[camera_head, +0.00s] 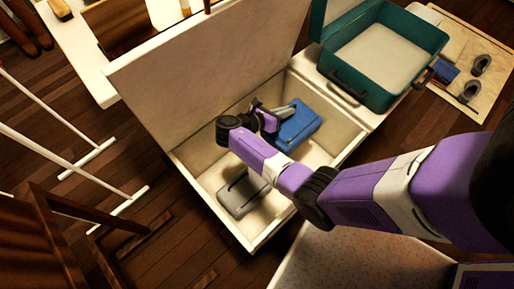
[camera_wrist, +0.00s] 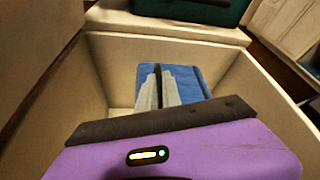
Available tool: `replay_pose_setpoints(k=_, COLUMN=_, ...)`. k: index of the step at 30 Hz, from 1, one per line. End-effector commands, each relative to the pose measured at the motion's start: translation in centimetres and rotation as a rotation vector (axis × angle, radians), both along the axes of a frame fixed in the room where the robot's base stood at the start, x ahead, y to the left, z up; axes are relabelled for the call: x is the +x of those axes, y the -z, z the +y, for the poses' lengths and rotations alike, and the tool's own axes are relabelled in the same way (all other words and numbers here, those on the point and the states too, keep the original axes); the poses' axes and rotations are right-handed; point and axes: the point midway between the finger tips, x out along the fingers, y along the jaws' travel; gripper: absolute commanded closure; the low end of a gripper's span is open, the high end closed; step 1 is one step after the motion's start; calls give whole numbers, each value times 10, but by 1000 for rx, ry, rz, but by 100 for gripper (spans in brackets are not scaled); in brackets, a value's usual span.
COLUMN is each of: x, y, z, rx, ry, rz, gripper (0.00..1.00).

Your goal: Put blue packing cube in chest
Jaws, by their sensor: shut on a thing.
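The blue packing cube (camera_head: 299,125) is in the upper right part of the open chest (camera_head: 190,158), inside its walls in the head view. My gripper (camera_head: 290,109) reaches down into the chest and is shut on the cube. In the wrist view the two grey fingers (camera_wrist: 157,90) lie against the blue cube (camera_wrist: 199,76), with a dark strip between and beside them. The chest's wall (camera_wrist: 245,62) surrounds the cube there. I cannot tell whether the cube touches the chest floor. The gripper body hides the cube's near part in the wrist view.
A grey packing cube (camera_head: 244,192) lies in the chest's near left part. The chest's raised lid (camera_head: 205,65) stands behind. An open teal suitcase (camera_head: 432,45) is at the upper right, beside a mat (camera_head: 487,97) with slippers (camera_head: 469,91). A white rack (camera_head: 85,160) stands left.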

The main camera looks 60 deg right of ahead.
Motion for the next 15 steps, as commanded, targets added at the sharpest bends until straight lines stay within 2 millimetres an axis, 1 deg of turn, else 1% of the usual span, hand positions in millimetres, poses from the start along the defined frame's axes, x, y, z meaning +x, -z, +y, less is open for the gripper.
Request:
replay_pose_setpoints(k=2, x=-2, y=0, z=-5, rx=-2, ry=9, rz=2, gripper=100)
replay_pose_setpoints(k=5, x=-3, y=11, z=-7, rx=-1, ry=11, rz=5, gripper=100)
replay_pose_setpoints(k=8, x=-3, y=32, z=-7, rx=-1, ry=12, rz=5, gripper=100)
replay_pose_setpoints(k=9, x=-3, y=43, z=-7, rx=0, ry=10, rz=7, gripper=100)
replay_pose_setpoints(k=15, x=-3, y=92, z=-7, rx=-1, ry=10, rz=6, gripper=100)
